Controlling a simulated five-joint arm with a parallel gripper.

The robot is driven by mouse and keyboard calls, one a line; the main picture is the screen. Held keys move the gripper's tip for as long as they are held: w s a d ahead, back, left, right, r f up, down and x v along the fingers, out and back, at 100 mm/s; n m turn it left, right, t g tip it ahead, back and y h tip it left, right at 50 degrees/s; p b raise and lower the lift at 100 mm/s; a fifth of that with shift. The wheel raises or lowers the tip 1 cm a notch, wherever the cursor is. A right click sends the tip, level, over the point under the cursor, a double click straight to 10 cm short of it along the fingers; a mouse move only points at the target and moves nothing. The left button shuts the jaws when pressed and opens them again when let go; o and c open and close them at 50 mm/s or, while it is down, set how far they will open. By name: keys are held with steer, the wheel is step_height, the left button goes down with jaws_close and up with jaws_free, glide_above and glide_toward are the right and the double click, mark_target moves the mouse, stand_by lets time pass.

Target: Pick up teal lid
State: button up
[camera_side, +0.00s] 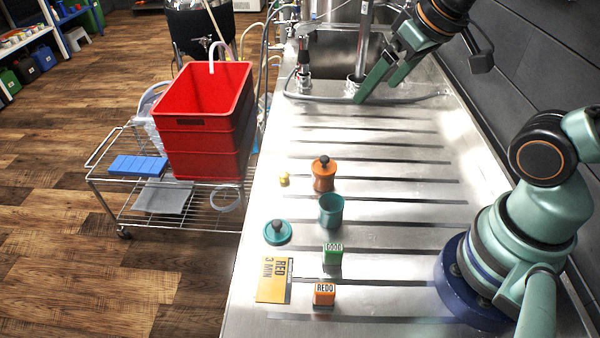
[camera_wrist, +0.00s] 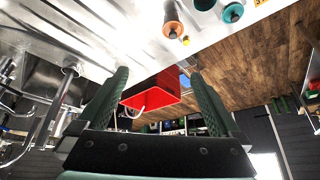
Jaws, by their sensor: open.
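The teal lid (camera_side: 277,234), a flat disc with a dark knob, lies knob up on the steel counter near its left edge. It also shows at the top of the wrist view (camera_wrist: 233,13). A teal cup (camera_side: 331,212) stands open-topped to its right, apart from it. My gripper (camera_side: 375,88) is open and empty near the sink, far behind the lid. In the wrist view both fingers of my gripper (camera_wrist: 158,75) are spread, with nothing held between them.
An orange jar (camera_side: 324,178) and a small yellow piece (camera_side: 284,180) stand behind the lid. A RED 3 MIN card (camera_side: 273,280), a green block (camera_side: 332,255) and an orange REDO block (camera_side: 324,296) are in front. A red bin (camera_side: 205,120) stands on the wire cart.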

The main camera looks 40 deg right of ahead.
steer(key=w+a+f+m+g, duration=0.2)
steer(key=w+a+m, duration=0.1)
steer(key=a+m, duration=0.25)
steer(key=m+g, duration=0.4)
steer(key=m, duration=1)
glide_toward(276, 222)
steer(key=f, duration=0.4)
steer(key=shift+s+a+f, duration=0.2)
steer(key=shift+f, duration=0.05)
steer(key=shift+d+f, duration=0.15)
steer(key=shift+f, duration=1.25)
steer(key=shift+d+f, duration=0.1)
steer(key=shift+f, duration=1.3)
steer(key=c, duration=1.3)
steer(key=shift+o, duration=0.2)
steer(key=shift+r, duration=0.15)
